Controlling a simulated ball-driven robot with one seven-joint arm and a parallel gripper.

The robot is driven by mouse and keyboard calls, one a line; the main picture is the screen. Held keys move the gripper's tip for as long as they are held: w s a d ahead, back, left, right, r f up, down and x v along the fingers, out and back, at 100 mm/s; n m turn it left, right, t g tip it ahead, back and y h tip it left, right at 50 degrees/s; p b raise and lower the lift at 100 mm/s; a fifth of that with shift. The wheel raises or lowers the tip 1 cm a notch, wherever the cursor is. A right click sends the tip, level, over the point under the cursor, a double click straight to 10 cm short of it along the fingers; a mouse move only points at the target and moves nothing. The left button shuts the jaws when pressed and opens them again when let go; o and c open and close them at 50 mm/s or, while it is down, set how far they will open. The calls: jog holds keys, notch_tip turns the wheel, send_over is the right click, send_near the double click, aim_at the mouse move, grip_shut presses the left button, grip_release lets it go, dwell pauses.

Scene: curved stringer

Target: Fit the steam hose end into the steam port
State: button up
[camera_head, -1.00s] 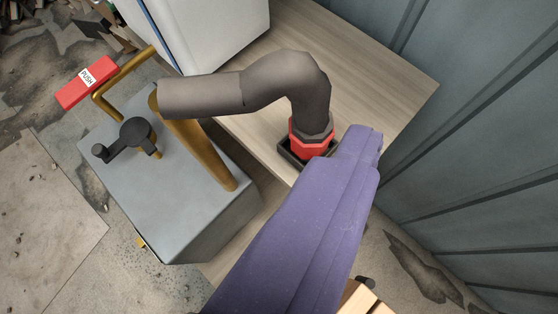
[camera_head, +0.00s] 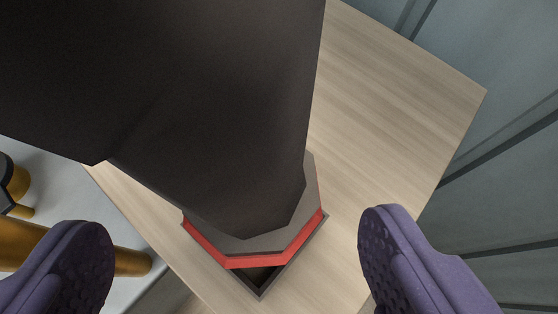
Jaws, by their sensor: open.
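The steam hose (camera_head: 215,110) is thick and dark grey-brown, and it fills the upper left of the view. Its end has a grey collar (camera_head: 270,241) and a red octagonal ring (camera_head: 243,261). This end stands over a dark square holder (camera_head: 262,284) on the wooden tabletop. How deep it sits there is hidden. My gripper (camera_head: 235,255) is open, with one purple finger at the lower left and one at the lower right. The fingers appear on either side of the hose end and do not visibly touch it. I cannot make out the steam port.
The wooden tabletop (camera_head: 390,100) has free room to the right of the hose end. A grey ribbed wall (camera_head: 515,180) stands beyond its right edge. At the left are a light grey box top (camera_head: 50,190), a brass pipe (camera_head: 132,262) and a black handle (camera_head: 8,200).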

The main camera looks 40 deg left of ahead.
aim_at(252, 179)
jog(key=b+x, duration=0.1)
jog(key=x, duration=0.1)
jog(key=b+x, duration=0.1)
jog(key=x, duration=0.2)
jog(key=d+f+b+x, duration=0.1)
jog(key=x, duration=0.1)
jog(key=shift+a, duration=0.15)
jog(key=shift+w+a+f, duration=0.2)
jog(key=shift+w+a, duration=0.05)
jog(key=shift+w, duration=0.05)
jog(key=shift+r, duration=0.1)
jog(key=shift+c, duration=0.2)
jog(key=c, duration=1.1)
